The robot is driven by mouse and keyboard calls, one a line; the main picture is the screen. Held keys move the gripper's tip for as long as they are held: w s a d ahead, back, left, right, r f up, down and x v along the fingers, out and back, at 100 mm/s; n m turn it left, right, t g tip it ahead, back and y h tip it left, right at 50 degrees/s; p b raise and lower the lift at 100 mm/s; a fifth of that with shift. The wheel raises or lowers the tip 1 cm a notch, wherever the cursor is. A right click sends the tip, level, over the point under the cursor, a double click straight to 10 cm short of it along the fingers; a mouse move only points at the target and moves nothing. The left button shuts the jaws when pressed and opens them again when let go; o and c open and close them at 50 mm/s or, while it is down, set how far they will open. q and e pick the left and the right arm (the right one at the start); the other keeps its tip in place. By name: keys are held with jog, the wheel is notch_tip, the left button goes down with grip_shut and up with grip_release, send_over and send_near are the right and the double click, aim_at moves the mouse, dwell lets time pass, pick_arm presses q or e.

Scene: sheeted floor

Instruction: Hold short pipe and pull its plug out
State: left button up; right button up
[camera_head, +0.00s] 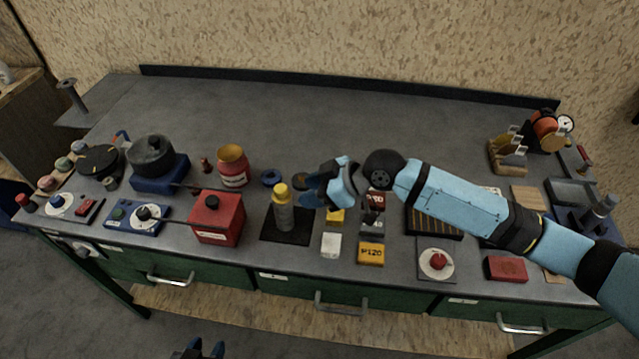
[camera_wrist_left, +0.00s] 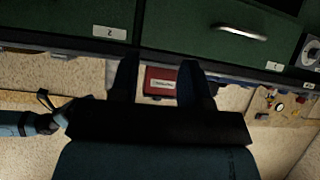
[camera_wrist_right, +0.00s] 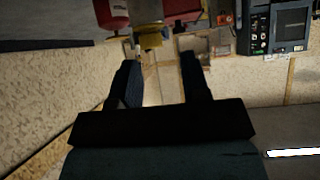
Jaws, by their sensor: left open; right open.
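The short pipe (camera_head: 284,217) is a grey cylinder standing upright on a black square mat (camera_head: 271,237). Its yellow plug (camera_head: 281,190) sits in the top end. My right gripper (camera_head: 303,191) is open and just right of the plug. In the right wrist view the plug (camera_wrist_right: 150,41) and the pipe (camera_wrist_right: 148,11) lie just past the open, empty fingertips (camera_wrist_right: 157,63); I see no contact. My left gripper (camera_head: 205,348) is open and low in front of the bench, away from the pipe. The left wrist view shows its empty fingers (camera_wrist_left: 157,63) facing the drawer fronts.
A red box (camera_head: 216,218) stands left of the pipe, with a red canister (camera_head: 232,166) behind it. A blue ring (camera_head: 271,177) lies behind the pipe. A white block (camera_head: 331,245) and a yellow P120 block (camera_head: 371,253) lie to the right. The bench's back strip is clear.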

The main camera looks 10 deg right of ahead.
pick_arm(q)
jog(key=shift+o, duration=0.4)
jog(key=shift+s+d+f, duration=0.1)
jog(key=shift+d+f, duration=0.05)
jog(key=shift+f, duration=0.15)
jog(key=o, duration=0.4)
jog(key=shift+r, duration=0.1)
jog(key=shift+o, duration=0.8)
jog(key=w+d+r+m+t+h, duration=0.1)
jog(key=w+d+r+m, duration=0.1)
jog(key=w+d+r, duration=0.4)
jog(key=w+r, duration=0.1)
jog(key=w, duration=0.2)
jog(key=shift+d+r+m+h, duration=0.15)
jog(key=shift+d+m+h, duration=0.15)
jog(key=shift+d+m, duration=0.1)
jog(key=m+t+y, duration=0.2)
jog(key=m+t, duration=0.4)
jog(key=m, duration=2.6)
send_near(283, 218)
jog(key=w, duration=0.4)
jog(key=w+d, duration=0.1)
jog(key=w, duration=0.3)
jog(key=w+d, duration=0.1)
jog(key=w, duration=0.3)
jog(key=shift+r, duration=0.15)
pick_arm(e)
jog(key=shift+w+d+r+n+g, duration=0.4)
jog(key=shift+w+d+r, duration=0.35)
jog(key=shift+d+r, duration=0.15)
